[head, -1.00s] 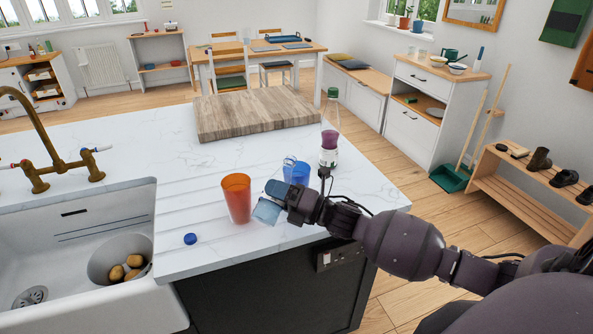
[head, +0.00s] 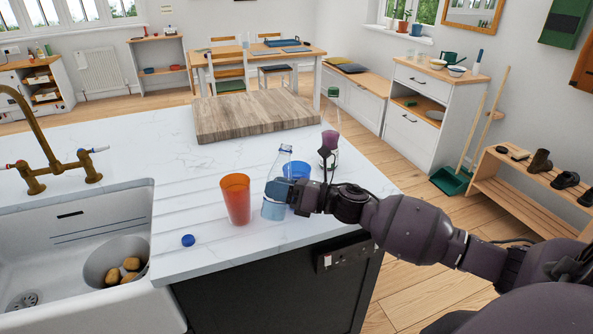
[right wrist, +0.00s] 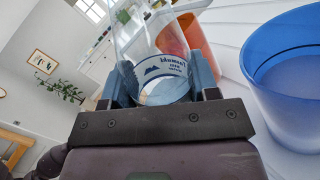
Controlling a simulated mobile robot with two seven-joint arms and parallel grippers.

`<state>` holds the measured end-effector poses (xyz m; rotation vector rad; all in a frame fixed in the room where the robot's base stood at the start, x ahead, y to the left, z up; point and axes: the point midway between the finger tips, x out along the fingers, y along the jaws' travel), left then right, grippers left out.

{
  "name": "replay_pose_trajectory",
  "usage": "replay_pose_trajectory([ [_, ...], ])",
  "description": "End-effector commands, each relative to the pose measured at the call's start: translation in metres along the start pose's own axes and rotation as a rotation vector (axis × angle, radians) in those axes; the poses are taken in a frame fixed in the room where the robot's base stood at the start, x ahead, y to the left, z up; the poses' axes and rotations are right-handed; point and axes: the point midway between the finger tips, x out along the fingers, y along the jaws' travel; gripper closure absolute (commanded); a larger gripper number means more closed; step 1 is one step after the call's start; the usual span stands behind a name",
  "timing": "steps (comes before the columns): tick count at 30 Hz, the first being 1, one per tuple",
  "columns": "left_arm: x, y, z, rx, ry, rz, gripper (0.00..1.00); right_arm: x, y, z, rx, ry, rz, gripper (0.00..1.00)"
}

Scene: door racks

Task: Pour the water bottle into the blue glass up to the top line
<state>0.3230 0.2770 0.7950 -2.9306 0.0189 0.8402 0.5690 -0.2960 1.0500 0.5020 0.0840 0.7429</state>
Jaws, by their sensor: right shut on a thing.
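The clear water bottle (head: 273,208) is in my right gripper (head: 279,192), which is shut around its body. In the head view it leans slightly, neck up and to the right, with pale blue in its lower part. In the right wrist view the bottle (right wrist: 160,75) sits between the fingers, with a dark printed label. The blue glass (head: 298,169) stands upright on the counter just behind my right gripper, partly hidden by it. My left gripper is not in view.
An orange cup (head: 236,200) stands just left of the bottle. A blue cap (head: 188,240) lies near the counter's front edge. A wooden board (head: 255,112) lies at the back; the sink (head: 75,240) is at left.

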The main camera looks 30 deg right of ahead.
Motion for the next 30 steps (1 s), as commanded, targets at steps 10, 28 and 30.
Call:
replay_pose_trajectory([
  [10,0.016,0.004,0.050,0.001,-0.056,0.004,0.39,-0.004,-0.019,-0.040,-0.114,0.029,-0.001,0.77],
  [28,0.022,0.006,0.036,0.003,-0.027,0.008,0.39,-0.003,-0.017,-0.040,-0.464,0.104,-0.002,0.77],
  [30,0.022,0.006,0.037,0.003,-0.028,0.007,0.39,-0.003,-0.017,-0.040,-0.469,0.105,-0.002,0.77],
])
